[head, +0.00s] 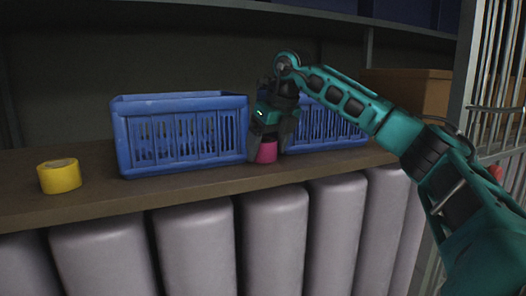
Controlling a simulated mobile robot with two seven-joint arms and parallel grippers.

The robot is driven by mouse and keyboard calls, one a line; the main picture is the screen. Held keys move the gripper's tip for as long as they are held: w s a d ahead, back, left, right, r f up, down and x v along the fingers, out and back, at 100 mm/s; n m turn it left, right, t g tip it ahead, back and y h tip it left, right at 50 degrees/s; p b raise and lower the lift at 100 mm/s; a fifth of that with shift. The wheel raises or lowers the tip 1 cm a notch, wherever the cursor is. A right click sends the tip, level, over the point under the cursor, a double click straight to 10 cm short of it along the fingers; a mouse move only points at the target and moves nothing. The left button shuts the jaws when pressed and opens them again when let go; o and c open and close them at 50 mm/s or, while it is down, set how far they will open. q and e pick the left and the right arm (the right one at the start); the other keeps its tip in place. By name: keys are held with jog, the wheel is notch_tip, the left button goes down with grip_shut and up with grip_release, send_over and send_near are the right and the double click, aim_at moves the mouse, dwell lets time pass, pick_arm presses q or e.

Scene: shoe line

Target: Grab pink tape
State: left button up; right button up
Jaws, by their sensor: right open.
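The pink tape (267,152) is on the wooden shelf between two blue crates, near the shelf's front edge. Only its lower part shows; my right gripper covers the top. My right gripper (268,147) points down at the tape from above, with its fingers open on either side of it. Whether the fingers touch the tape cannot be told. My left gripper is not in the head view.
A blue crate (183,101) stands left of the tape, and another blue crate (335,128) stands right, partly behind my arm. A yellow tape roll (59,177) lies at the left. A cardboard box (415,90) is behind my arm. Metal bars (497,75) rise at the right.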

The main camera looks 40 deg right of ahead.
jog(key=c, duration=0.7)
jog(key=shift+c, duration=0.4)
jog(key=shift+r, duration=0.1)
